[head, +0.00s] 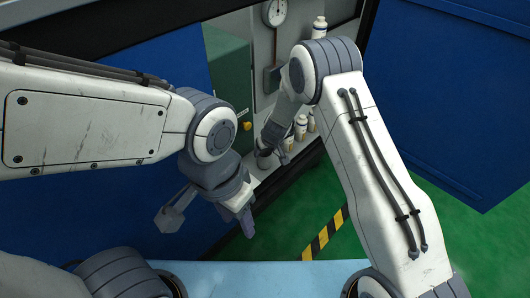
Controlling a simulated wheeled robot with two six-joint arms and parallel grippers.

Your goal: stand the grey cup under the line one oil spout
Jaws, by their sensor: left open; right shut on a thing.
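My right gripper (263,149) reaches into the open cabinet and is shut low over its pale shelf. A small grey rounded thing (265,161) shows at its fingertips, most likely the grey cup. The gripper and arm cover much of it, and I cannot tell whether it touches the shelf. My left gripper (207,221) is open and empty, lower and in front of the cabinet, pointing down. I cannot make out the line one oil spout for certain; my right arm hides part of the cabinet's inside.
White bottles (301,127) stand on the shelf right of my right gripper; another (319,27) is higher up. A round gauge (274,12) is on the back wall. A blue door (460,90) stands open at right.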

